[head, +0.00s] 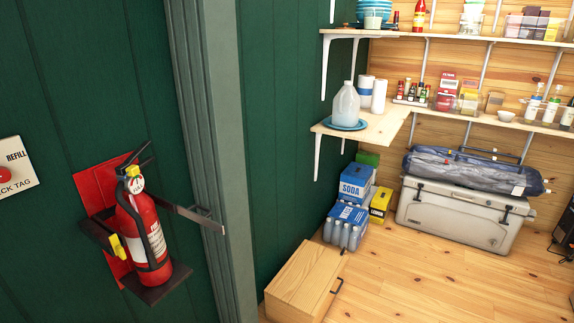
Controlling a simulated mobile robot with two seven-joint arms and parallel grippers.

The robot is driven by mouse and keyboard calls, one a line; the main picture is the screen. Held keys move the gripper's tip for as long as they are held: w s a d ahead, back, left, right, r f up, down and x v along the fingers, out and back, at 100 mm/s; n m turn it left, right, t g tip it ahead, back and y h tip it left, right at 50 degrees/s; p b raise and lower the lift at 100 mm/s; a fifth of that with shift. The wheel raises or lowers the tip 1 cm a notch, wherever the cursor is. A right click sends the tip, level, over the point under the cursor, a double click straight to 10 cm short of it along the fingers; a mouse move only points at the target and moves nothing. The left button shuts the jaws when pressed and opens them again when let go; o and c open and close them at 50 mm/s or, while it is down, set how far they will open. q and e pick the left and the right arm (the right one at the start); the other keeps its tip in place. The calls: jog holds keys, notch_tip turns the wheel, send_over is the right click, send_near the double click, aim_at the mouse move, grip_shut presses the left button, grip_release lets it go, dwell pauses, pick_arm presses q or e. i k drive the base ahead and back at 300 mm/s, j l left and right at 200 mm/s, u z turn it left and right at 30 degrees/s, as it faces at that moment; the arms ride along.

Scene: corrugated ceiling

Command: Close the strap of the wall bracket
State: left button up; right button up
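A red fire extinguisher (143,235) stands upright in a wall bracket (160,284) on the dark green wall at the left. The bracket has a red back plate (90,190) and a dark bottom shelf under the extinguisher. Its metal strap (185,211) is open and sticks out to the right, with a loop-like end (205,218) near the grey-green door frame. A yellow latch piece (116,247) sits on the bracket's left side. Neither of my grippers shows in the head view.
A refill sign with a red button (12,172) is on the wall at the far left. The door frame (215,150) stands right of the bracket. Beyond it are a wooden box (300,285), soda packs (355,184), shelves (378,130) and a cooler (455,218). The wooden floor (420,285) in front is clear.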

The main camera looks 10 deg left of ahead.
aim_at(203, 220)
jog(key=u, duration=0.85)
jog(key=i+l+u, duration=0.15)
jog(key=u, duration=0.25)
jog(key=i+l+u, duration=0.15)
jog(key=l+u, duration=0.15)
jog(key=u, duration=0.15)
jog(key=l+u, duration=0.4)
jog(key=i+l+u, duration=0.1)
jog(key=u, duration=0.35)
jog(key=l, duration=0.55)
jog(key=k+l+u, duration=0.15)
jog(key=l, duration=0.9)
jog(key=k, duration=0.2)
jog(key=u, duration=0.05)
